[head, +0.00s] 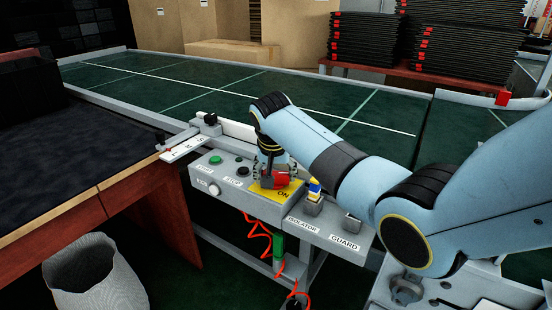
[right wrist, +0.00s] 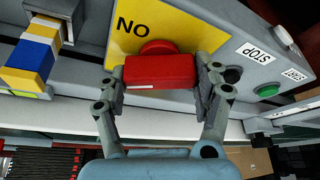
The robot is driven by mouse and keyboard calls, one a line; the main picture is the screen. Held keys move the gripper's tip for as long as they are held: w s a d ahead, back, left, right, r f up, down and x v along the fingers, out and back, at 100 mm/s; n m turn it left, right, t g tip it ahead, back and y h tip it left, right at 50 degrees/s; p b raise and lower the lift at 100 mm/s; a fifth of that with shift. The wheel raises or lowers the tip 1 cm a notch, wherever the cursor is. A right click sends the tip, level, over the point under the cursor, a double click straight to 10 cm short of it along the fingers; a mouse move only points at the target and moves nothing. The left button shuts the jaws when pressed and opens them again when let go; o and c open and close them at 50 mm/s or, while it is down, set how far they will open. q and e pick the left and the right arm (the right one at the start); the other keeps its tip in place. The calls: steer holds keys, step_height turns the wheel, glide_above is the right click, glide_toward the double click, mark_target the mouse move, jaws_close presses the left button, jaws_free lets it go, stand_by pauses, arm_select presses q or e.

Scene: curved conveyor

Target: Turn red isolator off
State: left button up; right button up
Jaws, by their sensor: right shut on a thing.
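The red isolator (head: 279,180) is a red rotary handle on a yellow plate (head: 264,191) on the grey control box; the plate's visible marking reads "ON". In the right wrist view the handle (right wrist: 160,72) is a red block with its long side running across the picture, in front of a round red base. My right gripper (right wrist: 161,84) is shut on the handle, one finger at each end. In the head view my right gripper (head: 274,165) comes down over it from above and partly hides it. My left gripper is not in view.
The control box (head: 226,180) also has a green button (head: 215,160), a dark stop button (head: 242,171) and a yellow, blue and white part (head: 315,188) close to the isolator's right. The green conveyor (head: 190,85) runs behind. A brown table (head: 70,150) stands left, with a grey bin (head: 92,275) in front.

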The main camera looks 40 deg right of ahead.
steer(key=n+p, duration=0.1)
steer(key=p, duration=0.1)
steer(key=n+y+p, duration=0.1)
steer(key=n, duration=0.1)
steer(key=shift+r+n+t+p, duration=0.3)
steer(key=shift+p, duration=0.05)
steer(key=shift+n+y+p, duration=0.4)
steer(key=shift+n+p, duration=0.2)
steer(key=shift+n, duration=0.4)
steer(key=shift+f+n+t+y+p, duration=0.15)
steer(key=shift+n+t+y+p, duration=0.15)
steer(key=shift+n, duration=0.5)
steer(key=n+y, duration=0.1)
steer(key=n, duration=0.1)
steer(key=shift+w+n, duration=0.1)
steer(key=shift+n, duration=0.2)
steer(key=shift+f+n+y, duration=0.1)
steer(key=shift+n+y, duration=0.5)
steer(key=shift+n, duration=0.7)
steer(key=o, duration=1.2)
